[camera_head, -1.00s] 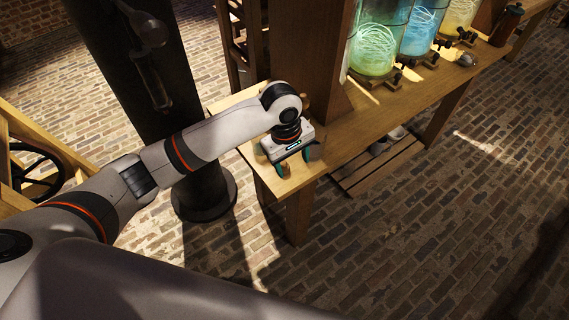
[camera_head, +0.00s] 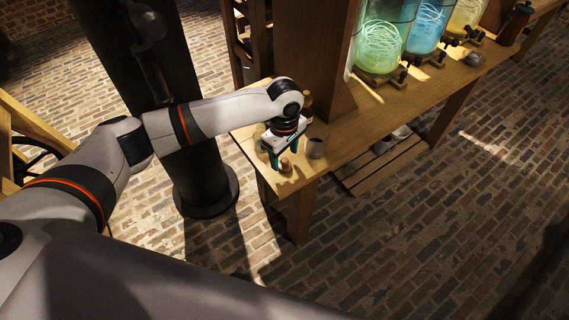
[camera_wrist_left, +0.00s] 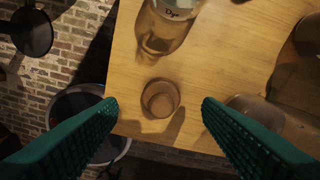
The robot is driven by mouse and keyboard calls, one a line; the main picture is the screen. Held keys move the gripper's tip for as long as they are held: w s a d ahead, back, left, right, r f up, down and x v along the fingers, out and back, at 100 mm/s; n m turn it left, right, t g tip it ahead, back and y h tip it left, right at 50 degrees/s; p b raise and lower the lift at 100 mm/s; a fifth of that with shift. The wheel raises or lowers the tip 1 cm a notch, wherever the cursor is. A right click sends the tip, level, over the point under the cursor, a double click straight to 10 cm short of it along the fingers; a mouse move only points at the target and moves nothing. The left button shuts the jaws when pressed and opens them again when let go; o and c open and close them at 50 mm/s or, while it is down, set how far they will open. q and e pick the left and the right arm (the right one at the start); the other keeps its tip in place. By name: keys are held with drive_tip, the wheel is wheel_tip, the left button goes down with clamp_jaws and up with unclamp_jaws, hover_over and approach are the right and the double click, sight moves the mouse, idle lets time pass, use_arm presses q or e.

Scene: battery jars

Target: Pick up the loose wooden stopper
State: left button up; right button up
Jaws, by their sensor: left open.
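The loose wooden stopper (camera_head: 286,165) stands on the near end of the wooden bench, a small brown round piece. In the left wrist view the stopper (camera_wrist_left: 161,98) shows from above as a round disc between the fingers, near the bench edge. My left gripper (camera_head: 285,154) is open, with its teal fingers pointing down over that end of the bench. In the wrist view its fingertips (camera_wrist_left: 160,106) lie on either side of the stopper, with visible gaps and no clear contact. My right gripper is not in view.
A grey cup (camera_head: 316,148) stands right of the gripper; the right finger partly covers it in the wrist view. A labelled glass jar (camera_wrist_left: 165,28) stands close beyond the stopper. A wooden post (camera_head: 318,55) and large glowing jars (camera_head: 383,45) stand farther along the bench.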

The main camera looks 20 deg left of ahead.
sight(284, 160)
use_arm(q)
wheel_tip(284, 160, down, 4)
drive_tip(key=shift+r, duration=0.25)
drive_tip(key=shift+c, duration=0.2)
drive_tip(key=c, duration=1)
drive_tip(key=shift+r, duration=0.1)
